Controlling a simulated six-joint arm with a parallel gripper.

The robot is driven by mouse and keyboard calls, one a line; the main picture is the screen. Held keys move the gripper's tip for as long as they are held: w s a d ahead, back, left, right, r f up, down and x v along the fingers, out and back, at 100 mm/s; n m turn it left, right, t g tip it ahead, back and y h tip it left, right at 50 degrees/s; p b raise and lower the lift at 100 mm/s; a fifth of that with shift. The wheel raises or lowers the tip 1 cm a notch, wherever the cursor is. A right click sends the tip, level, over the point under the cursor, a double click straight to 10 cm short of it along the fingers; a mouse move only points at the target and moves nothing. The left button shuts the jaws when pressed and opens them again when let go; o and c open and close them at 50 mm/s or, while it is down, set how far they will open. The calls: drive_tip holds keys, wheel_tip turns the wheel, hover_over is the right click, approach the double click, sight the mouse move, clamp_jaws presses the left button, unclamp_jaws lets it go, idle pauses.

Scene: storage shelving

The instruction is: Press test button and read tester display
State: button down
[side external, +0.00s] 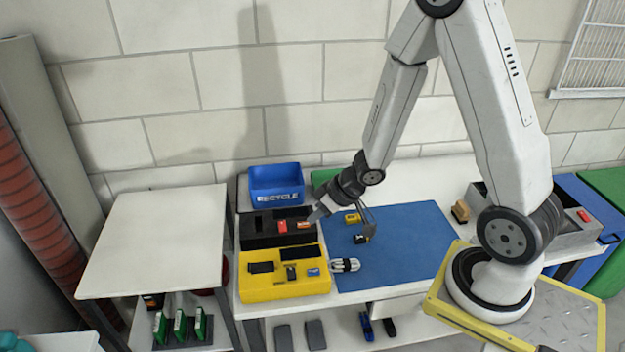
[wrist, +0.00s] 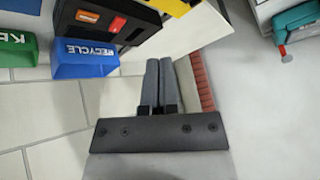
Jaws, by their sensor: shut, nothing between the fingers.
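My gripper (side external: 314,216) is over the left part of the table, just right of the black tray and at its height or a little above. Its two grey fingers show pressed together and empty in the wrist view (wrist: 158,82). A small yellow device (side external: 353,217) stands on the blue mat (side external: 410,230) behind a small black-and-yellow item (side external: 361,239). I cannot tell which of them is the tester. No test button or display reading can be made out in either view.
The black tray (side external: 257,240) holds a red and an orange item. The yellow tray (side external: 250,290) is in front, the blue RECYCLE bin (side external: 276,183) behind. A white coiled cable (side external: 346,265) lies at the mat's left edge. The mat's right half is clear.

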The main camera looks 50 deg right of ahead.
sight(317, 271)
drive_tip(key=shift+s+a+f+g+y, duration=0.15)
drive_tip(key=shift+s+a+f+y, duration=0.5)
drive_tip(key=shift+y, duration=0.45)
drive_tip(key=shift+s+a+f+g+y, duration=0.15)
drive_tip(key=shift+s+a+f+y, duration=0.45)
drive_tip(key=shift+y, duration=0.5)
drive_tip(key=shift+w+a, duration=0.1)
drive_tip(key=shift+a, duration=0.05)
drive_tip(key=shift+f, duration=0.25)
drive_tip(key=shift+f, duration=4.2)
drive_tip(key=shift+f, duration=0.8)
drive_tip(key=shift+r, duration=0.75)
drive_tip(key=shift+r, duration=0.1)
